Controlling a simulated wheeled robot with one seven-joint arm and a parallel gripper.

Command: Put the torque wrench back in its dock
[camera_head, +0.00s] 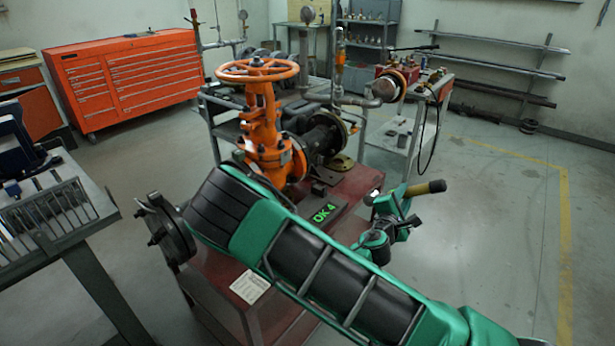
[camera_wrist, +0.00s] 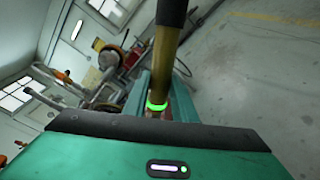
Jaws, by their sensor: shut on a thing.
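The torque wrench (camera_head: 426,188) shows a brass-coloured shaft with a dark end, sticking out to the right of my gripper (camera_head: 402,196). In the wrist view the wrench (camera_wrist: 165,55) rises from between the fingers to the top edge. A lit green ring (camera_wrist: 157,106) circles its lower part. My gripper is shut on it, above the red bench's right side. The wrench's other end is hidden by my gripper. A dark unit with a green "OK 4" display (camera_head: 329,212) sits on the bench. I cannot make out the dock for certain.
An orange gate valve (camera_head: 262,115) with a handwheel stands on the red bench (camera_head: 215,262), beside a black flanged pipe (camera_head: 322,138). A slotted rack (camera_head: 48,215) is at left. A grey cart (camera_head: 392,140) stands behind. The floor at right is clear.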

